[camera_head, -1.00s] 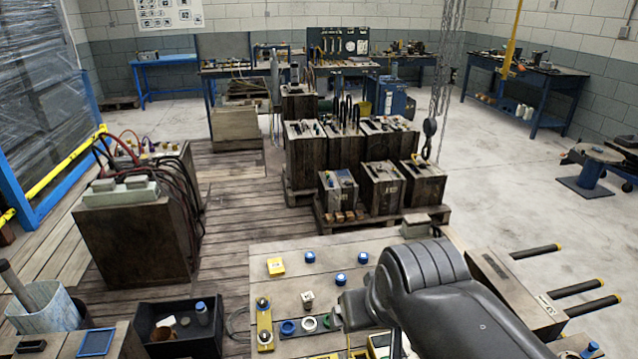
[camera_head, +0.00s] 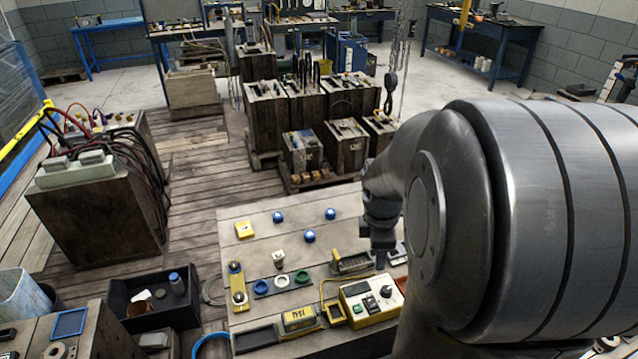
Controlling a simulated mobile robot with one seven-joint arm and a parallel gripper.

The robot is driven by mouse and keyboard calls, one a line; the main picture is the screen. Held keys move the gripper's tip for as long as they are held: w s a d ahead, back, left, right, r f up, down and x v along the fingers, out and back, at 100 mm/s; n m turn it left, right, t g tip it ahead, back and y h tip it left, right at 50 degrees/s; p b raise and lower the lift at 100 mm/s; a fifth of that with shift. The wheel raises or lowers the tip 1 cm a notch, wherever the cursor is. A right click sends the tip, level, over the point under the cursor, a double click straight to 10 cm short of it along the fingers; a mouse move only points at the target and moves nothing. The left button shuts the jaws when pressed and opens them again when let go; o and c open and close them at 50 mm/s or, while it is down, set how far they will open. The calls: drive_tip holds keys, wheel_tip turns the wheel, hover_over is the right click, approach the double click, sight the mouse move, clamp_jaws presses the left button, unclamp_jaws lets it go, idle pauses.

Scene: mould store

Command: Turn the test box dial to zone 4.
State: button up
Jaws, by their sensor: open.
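The test box (camera_head: 375,317), a yellow box with a pale top, stands near the front right of the wooden bench (camera_head: 240,214). Its top carries a black dial (camera_head: 386,291), a green button and a dark switch. The dial's pointer and zone marks are too small to read. My gripper (camera_head: 381,262) points down behind the test box as seen in the head view. It is open, appears empty and is apart from the dial. My arm hides the bench's right side.
A yellow slotted block (camera_head: 352,262) sits just left of my gripper. A yellow labelled block (camera_head: 298,319), coloured rings and blue-capped parts lie further left. A black bin (camera_head: 125,292) stands left of the bench.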

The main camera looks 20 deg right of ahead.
sight(387, 288)
drive_tip(key=d+f+n, duration=0.1)
drive_tip(key=f, duration=0.4)
drive_tip(key=d+f+n, duration=0.2)
drive_tip(key=f, duration=0.4)
drive_tip(key=d+f+n+y, duration=0.1)
drive_tip(key=d+f, duration=0.1)
drive_tip(key=f, duration=0.3)
drive_tip(key=shift+w+f+g, duration=0.2)
drive_tip(key=shift+w+g, duration=0.1)
drive_tip(key=c, duration=1)
